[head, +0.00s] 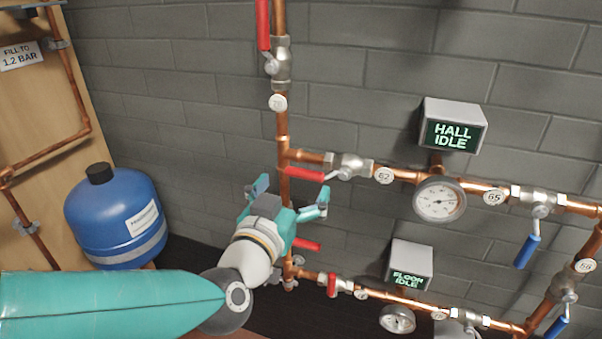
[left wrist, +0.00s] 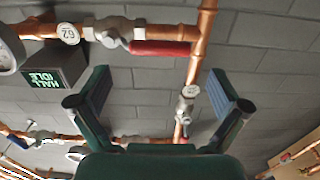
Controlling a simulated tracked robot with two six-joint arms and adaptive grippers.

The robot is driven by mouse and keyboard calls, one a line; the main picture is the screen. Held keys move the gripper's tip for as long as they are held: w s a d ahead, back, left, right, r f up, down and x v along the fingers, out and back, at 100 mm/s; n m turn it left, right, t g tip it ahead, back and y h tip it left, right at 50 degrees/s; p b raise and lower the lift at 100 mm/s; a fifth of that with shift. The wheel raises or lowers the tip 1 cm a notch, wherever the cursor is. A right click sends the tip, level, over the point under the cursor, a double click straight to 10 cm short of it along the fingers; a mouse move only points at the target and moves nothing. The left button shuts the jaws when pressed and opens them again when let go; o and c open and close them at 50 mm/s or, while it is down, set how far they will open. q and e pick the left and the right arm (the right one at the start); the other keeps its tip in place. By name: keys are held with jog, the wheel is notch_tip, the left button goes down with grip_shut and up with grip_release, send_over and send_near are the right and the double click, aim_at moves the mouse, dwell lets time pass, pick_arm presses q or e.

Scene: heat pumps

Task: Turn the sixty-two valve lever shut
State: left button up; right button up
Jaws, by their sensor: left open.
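The sixty-two valve (head: 348,165) sits on the upper horizontal copper pipe, beside a round tag (head: 384,175) marked 62. Its red lever (head: 305,174) points left, roughly along the pipe, toward the vertical pipe. In the left wrist view the red lever (left wrist: 160,48) lies beyond the fingertips, and the tag (left wrist: 70,34) appears upside down. My left gripper (head: 290,191) is open and empty, just below the lever in the head view. In the left wrist view its fingers (left wrist: 158,78) stand wide apart, with the lever ahead of the gap. They appear apart from the lever.
A vertical copper pipe (head: 282,130) runs close by the gripper. Another red lever (head: 263,25) is above, and a red lever (head: 305,245) is below. A gauge (head: 438,200) and HALL IDLE box (head: 454,127) are right. A blue vessel (head: 116,215) stands left.

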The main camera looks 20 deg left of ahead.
aim_at(301, 173)
pick_arm(q)
jog(key=shift+w, duration=2.25)
jog(key=shift+s+d+r, duration=0.1)
jog(key=shift+s+r, duration=0.05)
jog(key=c, duration=1.5)
jog(key=shift+r, duration=0.15)
